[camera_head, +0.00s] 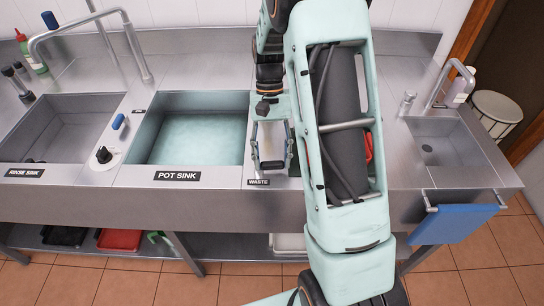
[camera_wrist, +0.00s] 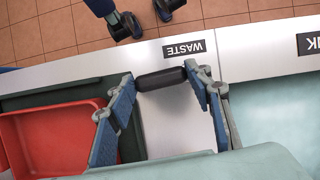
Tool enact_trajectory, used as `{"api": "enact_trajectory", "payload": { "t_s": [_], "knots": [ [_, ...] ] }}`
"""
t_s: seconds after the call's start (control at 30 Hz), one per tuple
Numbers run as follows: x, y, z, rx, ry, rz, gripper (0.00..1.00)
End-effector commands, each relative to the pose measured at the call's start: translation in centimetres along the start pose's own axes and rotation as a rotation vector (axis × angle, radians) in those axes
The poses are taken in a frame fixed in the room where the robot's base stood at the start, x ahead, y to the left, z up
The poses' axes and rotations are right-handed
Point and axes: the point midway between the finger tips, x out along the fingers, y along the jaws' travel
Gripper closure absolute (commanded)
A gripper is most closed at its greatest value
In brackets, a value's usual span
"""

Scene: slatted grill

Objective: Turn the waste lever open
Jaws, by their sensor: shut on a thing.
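The waste lever's black cylindrical grip (camera_wrist: 161,78) lies crosswise beside the WASTE label (camera_wrist: 184,48) on the steel counter in the wrist view. My gripper (camera_wrist: 160,82) is shut on this grip, with a blue-padded finger at each end of it. In the head view my gripper (camera_head: 271,158) is over the strip right of the pot sink, just behind the WASTE label (camera_head: 258,182). The dark grip (camera_head: 271,164) shows between its fingers there. The lever's shaft and pivot cannot be made out.
The pot sink (camera_head: 150,130) with pale green water lies left of my gripper. A black knob (camera_head: 103,155) and a blue handle (camera_head: 119,121) stand further left. A red tray (camera_wrist: 40,130) lies on the other side. A blue cloth (camera_head: 455,223) hangs at the front right.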

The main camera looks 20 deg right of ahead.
Motion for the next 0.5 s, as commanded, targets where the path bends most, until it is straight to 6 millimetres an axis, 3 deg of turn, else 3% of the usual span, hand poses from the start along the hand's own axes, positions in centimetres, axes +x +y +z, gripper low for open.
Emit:
{"api": "enact_trajectory", "payload": {
  "t_s": [0.17,0.2,0.33,0.5],
  "knots": [
    [-0.05,0.01,-0.07,0.0,0.003,0.0,0.78],
    [-0.05,0.01,-0.07,0.0,0.003,0.0,0.5],
    [-0.04,0.01,-0.05,-0.001,0.002,0.0,0.36],
    [-0.02,0.01,-0.03,-0.001,0.001,0.001,0.35]
  ]
}}
